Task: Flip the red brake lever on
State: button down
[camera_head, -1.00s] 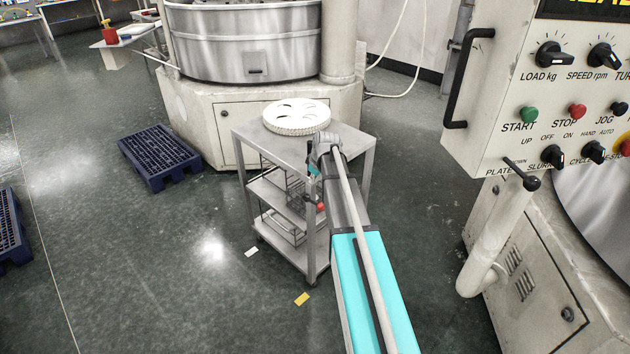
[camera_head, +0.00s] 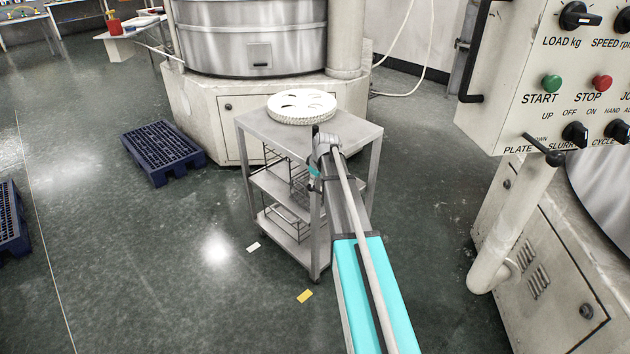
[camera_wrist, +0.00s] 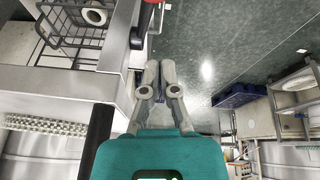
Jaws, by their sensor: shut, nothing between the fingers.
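The red brake lever shows at the top edge of the wrist view as a red end (camera_wrist: 152,2) on a dark shaft, cut off by the frame. It is beside the metal cart (camera_wrist: 122,45). My gripper (camera_wrist: 160,66) is shut and empty, with its fingertips close to the dark shaft; I cannot tell whether they touch. In the head view the cart (camera_head: 262,124) stands ahead of my arm, and the red lever end is not visible there.
A white toothed disc (camera_head: 301,107) lies on the cart top, and wire baskets (camera_head: 278,222) sit on its shelves. A control cabinet (camera_head: 515,60) stands at the right. A large lapping machine (camera_head: 255,40) is behind. A blue pallet (camera_head: 160,153) lies on open floor at left.

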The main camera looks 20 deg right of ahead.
jog(key=s+d+f, duration=0.1)
jog(key=s+f+b, duration=0.1)
jog(key=shift+s+d, duration=0.35)
jog(key=shift+d+r, duration=0.1)
jog(key=shift+d, duration=0.1)
jog(key=shift+a, duration=0.35)
jog(key=shift+s+f+b, duration=0.1)
jog(key=shift+f+b, duration=0.15)
jog(key=shift+b, duration=0.25)
